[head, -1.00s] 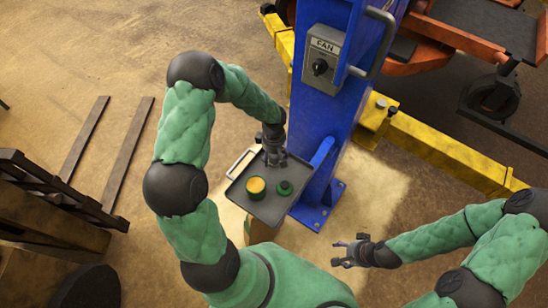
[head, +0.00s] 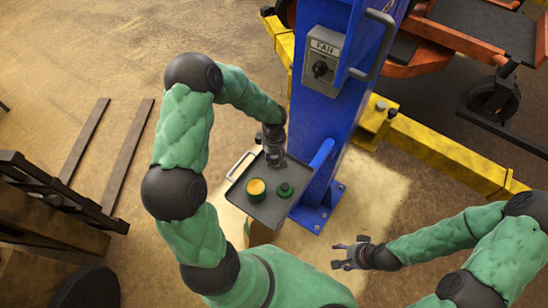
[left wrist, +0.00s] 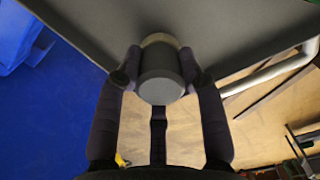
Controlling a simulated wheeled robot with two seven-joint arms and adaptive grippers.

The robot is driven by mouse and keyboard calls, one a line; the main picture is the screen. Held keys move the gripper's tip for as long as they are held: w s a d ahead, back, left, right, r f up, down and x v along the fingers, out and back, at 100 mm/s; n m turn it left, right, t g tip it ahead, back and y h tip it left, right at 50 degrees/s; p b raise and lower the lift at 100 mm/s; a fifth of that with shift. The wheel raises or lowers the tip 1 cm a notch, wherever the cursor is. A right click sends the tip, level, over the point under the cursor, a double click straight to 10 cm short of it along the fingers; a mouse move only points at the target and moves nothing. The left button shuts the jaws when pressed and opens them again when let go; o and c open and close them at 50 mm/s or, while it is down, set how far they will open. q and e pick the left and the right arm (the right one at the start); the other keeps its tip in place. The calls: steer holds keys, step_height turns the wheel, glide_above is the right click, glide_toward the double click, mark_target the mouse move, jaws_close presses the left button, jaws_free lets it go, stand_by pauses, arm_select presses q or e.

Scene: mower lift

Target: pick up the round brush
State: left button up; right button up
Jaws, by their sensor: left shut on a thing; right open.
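The round brush (left wrist: 160,78) shows in the left wrist view as a short grey cylinder with a tan band at its far end. My left gripper (left wrist: 160,75) has a finger on each side of it and is shut on it. In the head view, my left gripper (head: 276,160) is over the far end of the grey tray (head: 268,216) and mostly hides the brush. I cannot tell whether the brush touches the tray. My right gripper (head: 350,256) is open and empty, low and right of the tray.
A green tin with a yellow top (head: 256,189) and a small dark green round item (head: 285,190) stand on the tray. A blue post (head: 323,110) with a grey switch box (head: 322,62) rises right beside it. A yellow beam (head: 440,153) runs right from the post.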

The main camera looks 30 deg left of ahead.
arm_select(q)
step_height(320, 180, up, 3)
steer(key=shift+f, duration=0.15)
steer(key=s+d+r+b, duration=0.1)
steer(key=s+d+r, duration=0.5)
steer(key=s+r, duration=0.3)
steer(key=s, duration=0.3)
steer(key=shift+s+r, duration=0.25)
steer(key=shift+s, duration=0.1)
steer(key=o, duration=0.6)
steer(key=c, duration=0.5)
